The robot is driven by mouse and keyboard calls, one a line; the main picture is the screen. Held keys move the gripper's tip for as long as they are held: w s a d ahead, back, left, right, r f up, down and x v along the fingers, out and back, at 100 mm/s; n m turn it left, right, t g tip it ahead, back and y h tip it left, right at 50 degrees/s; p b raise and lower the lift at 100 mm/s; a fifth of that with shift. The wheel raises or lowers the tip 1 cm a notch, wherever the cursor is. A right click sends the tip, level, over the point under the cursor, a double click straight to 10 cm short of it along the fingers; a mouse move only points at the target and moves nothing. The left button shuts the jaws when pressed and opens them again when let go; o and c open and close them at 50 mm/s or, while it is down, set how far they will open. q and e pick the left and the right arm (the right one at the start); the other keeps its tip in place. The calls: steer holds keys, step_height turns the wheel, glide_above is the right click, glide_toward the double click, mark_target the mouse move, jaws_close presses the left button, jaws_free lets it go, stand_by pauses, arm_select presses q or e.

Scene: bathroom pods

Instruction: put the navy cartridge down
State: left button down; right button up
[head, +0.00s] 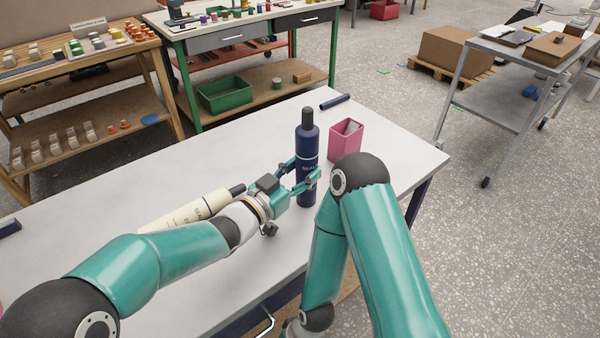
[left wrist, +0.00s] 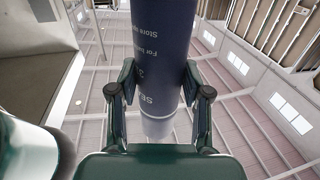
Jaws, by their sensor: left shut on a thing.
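The navy cartridge (head: 307,150) is upright, with a dark cap on top and pale lettering on its side. My left gripper (head: 305,181) is shut on its lower half, coming from the left. In the left wrist view the navy cartridge (left wrist: 160,50) fills the space between the fingers (left wrist: 160,100), and its label is partly readable. Its base is close over or on the white table (head: 250,120); I cannot tell whether it touches.
A pink bin (head: 345,141) stands just right of the cartridge. A cream cartridge (head: 195,210) lies on the table behind my left arm. A dark blue bar (head: 335,101) lies near the far edge. The tabletop right of the pink bin is clear.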

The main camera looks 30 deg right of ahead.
arm_select(q)
steer(key=shift+s+f, duration=0.15)
steer(key=shift+f, duration=0.5)
steer(key=c, duration=0.5)
jaws_free()
steer(key=shift+f, duration=0.2)
steer(key=shift+r+p, duration=0.45)
steer(key=shift+r, duration=0.05)
steer(key=shift+a, duration=0.3)
steer(key=shift+r+b+v, duration=0.15)
steer(key=shift+b+v, duration=0.15)
steer(key=shift+v, duration=1.6)
steer(key=shift+r+b+v, duration=0.15)
steer(key=shift+b+v, duration=0.1)
steer(key=shift+v, duration=1.6)
steer(key=shift+r+b+v, duration=0.15)
steer(key=shift+b+v, duration=0.15)
steer(key=shift+v, duration=1.6)
